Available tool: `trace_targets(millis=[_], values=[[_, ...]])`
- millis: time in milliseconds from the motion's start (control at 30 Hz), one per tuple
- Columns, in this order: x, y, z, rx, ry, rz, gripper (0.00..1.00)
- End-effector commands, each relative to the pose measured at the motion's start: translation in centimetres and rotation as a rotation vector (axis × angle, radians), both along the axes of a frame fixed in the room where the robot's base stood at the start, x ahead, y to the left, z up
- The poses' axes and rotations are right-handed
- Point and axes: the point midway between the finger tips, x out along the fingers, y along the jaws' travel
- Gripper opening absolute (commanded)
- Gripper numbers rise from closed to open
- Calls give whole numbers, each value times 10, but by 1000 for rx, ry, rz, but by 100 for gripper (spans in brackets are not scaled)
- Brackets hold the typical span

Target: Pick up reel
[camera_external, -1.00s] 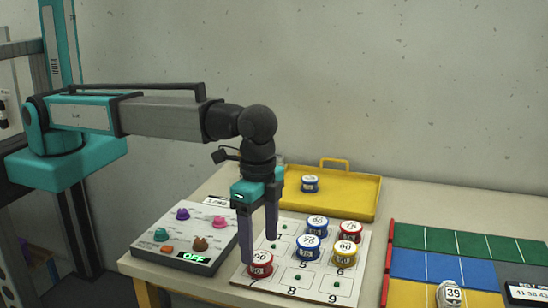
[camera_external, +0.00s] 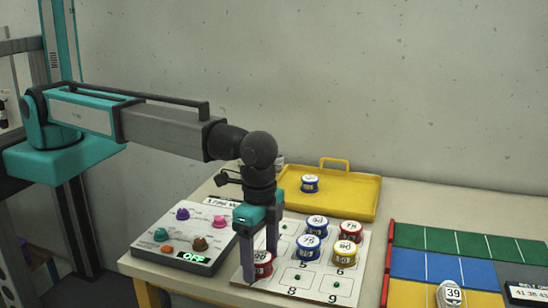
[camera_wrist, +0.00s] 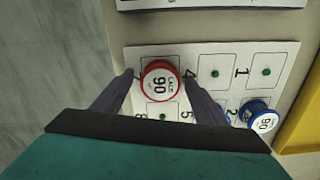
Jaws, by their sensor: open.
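A red reel (camera_external: 264,259) labelled 90 stands upright at the front left of the white numbered board (camera_external: 318,296). My gripper (camera_external: 262,268) points down, open, with its dark fingers at either side of this reel. In the wrist view the red reel (camera_wrist: 160,82) lies between the two fingertips of my gripper (camera_wrist: 159,78), close to both. I cannot tell whether either finger touches it. In the external view a finger partly hides the reel.
Two blue reels (camera_external: 317,223), a red reel (camera_external: 350,229) and a yellow reel (camera_external: 346,252) also stand on the board. A control panel (camera_external: 150,250) with knobs is left of it. A yellow tray (camera_external: 350,210) with a blue reel is behind. Coloured lanes (camera_external: 440,268) lie right.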

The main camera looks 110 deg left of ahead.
Motion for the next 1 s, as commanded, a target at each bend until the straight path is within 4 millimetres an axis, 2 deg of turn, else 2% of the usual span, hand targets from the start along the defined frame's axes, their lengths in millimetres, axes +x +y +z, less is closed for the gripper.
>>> trace_targets(millis=[433, 467, 700, 1000], values=[[0, 0, 0, 0, 0, 0, 66], [0, 0, 0, 0, 0, 0, 63], [0, 0, 0, 0, 0, 0, 22], [0, 0, 1, 0, 0, 0, 22]])
